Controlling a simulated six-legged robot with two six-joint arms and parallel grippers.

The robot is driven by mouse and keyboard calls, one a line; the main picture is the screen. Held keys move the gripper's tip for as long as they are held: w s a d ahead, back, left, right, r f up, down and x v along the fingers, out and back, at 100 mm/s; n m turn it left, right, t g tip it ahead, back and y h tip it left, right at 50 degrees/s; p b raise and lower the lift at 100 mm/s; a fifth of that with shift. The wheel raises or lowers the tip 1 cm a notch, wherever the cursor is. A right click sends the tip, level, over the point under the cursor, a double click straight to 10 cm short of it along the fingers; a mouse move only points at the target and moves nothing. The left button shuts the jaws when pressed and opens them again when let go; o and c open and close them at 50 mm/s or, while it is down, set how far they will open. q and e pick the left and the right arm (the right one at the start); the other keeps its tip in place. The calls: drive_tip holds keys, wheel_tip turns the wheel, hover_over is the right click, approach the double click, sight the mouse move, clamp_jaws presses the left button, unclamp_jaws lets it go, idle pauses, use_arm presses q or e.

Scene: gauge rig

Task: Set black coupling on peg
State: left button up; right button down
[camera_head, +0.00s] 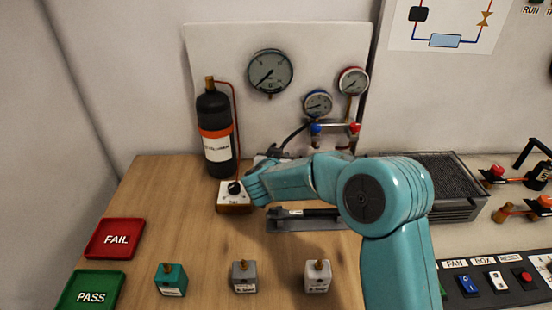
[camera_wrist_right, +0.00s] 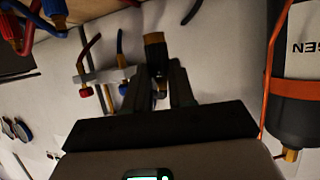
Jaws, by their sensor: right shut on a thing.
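My right gripper (camera_wrist_right: 159,80) is shut on the black coupling (camera_wrist_right: 154,52), a short dark piece with a brass-coloured band, which sticks out beyond the fingertips in the wrist view. In the head view my right arm reaches in from the lower right and its wrist ends beside the white box with a black knob (camera_head: 234,188); the fingers and the coupling are not clear there. I cannot tell which part is the peg. The manifold bar with red and blue knobs (camera_head: 335,128) stands at the backboard. It also shows in the wrist view (camera_wrist_right: 105,77), left of the gripper. My left gripper is not in view.
A dark gas bottle (camera_head: 214,130) with an orange band stands at the back left. A grey tray (camera_head: 290,224) lies partly behind my arm. Teal (camera_head: 171,280), grey (camera_head: 243,277) and white (camera_head: 317,276) blocks stand in front. FAIL (camera_head: 115,239) and PASS (camera_head: 90,292) trays lie left.

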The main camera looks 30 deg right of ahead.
drive_tip(key=f, duration=0.1)
drive_tip(key=f+b, duration=0.1)
drive_tip(key=f, duration=0.1)
drive_tip(key=f+b, duration=0.1)
drive_tip(key=f, duration=0.1)
drive_tip(key=shift+w+a+f, duration=0.15)
drive_tip(key=shift+a+f, duration=0.05)
drive_tip(key=shift+a, duration=0.05)
drive_tip(key=shift+f, duration=0.25)
idle(0.4)
drive_tip(key=shift+r+p, duration=0.1)
drive_tip(key=shift+p, duration=0.4)
idle(0.8)
drive_tip(key=shift+f, duration=0.3)
drive_tip(key=shift+f+b, duration=0.8)
drive_tip(key=shift+f, duration=0.2)
drive_tip(key=shift+f, duration=0.1)
idle(0.4)
